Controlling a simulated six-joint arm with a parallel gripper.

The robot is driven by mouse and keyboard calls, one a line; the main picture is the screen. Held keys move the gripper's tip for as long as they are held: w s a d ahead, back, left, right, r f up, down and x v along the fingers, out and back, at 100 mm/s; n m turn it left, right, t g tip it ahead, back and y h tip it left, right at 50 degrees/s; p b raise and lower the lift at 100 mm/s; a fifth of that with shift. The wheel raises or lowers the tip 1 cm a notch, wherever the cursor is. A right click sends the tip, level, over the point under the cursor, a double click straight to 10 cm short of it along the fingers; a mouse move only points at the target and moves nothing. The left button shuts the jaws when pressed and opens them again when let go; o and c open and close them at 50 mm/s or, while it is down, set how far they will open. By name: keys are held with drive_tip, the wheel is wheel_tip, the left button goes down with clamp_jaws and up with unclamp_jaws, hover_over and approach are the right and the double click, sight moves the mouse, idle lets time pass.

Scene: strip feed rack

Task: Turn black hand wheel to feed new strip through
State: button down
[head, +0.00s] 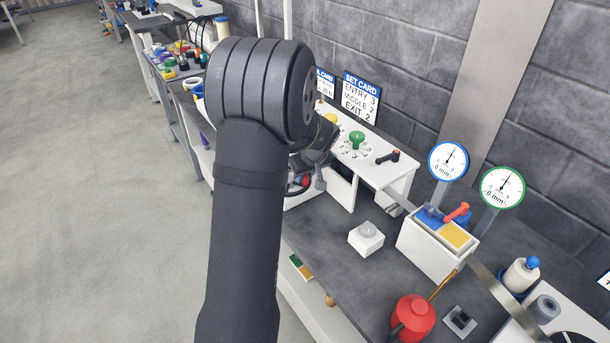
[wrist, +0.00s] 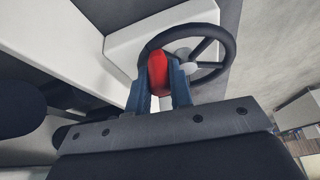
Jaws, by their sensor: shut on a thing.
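The black hand wheel (wrist: 224,52) is on the front of a white housing (wrist: 135,30) in the wrist view, with a pale hub and dark spokes. My gripper (wrist: 162,85) is shut on the red knob (wrist: 158,72) at the wheel's rim, one blue-grey finger on each side. In the head view my arm hides most of the wheel; only a part of its dark rim (head: 296,191) shows below my gripper (head: 313,181). A grey metal strip (head: 503,293) runs along the bench at the lower right.
Two dial gauges, blue-rimmed (head: 448,160) and green-rimmed (head: 502,187), stand behind a white box (head: 430,248). A red oil can (head: 412,318) and a white block with a grey dome (head: 367,238) are on the bench. A set card (head: 360,98) hangs behind.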

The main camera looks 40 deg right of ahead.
drive_tip(key=c, duration=1.3)
unclamp_jaws()
drive_tip(key=v, duration=1.7)
drive_tip(key=shift+r, duration=0.25)
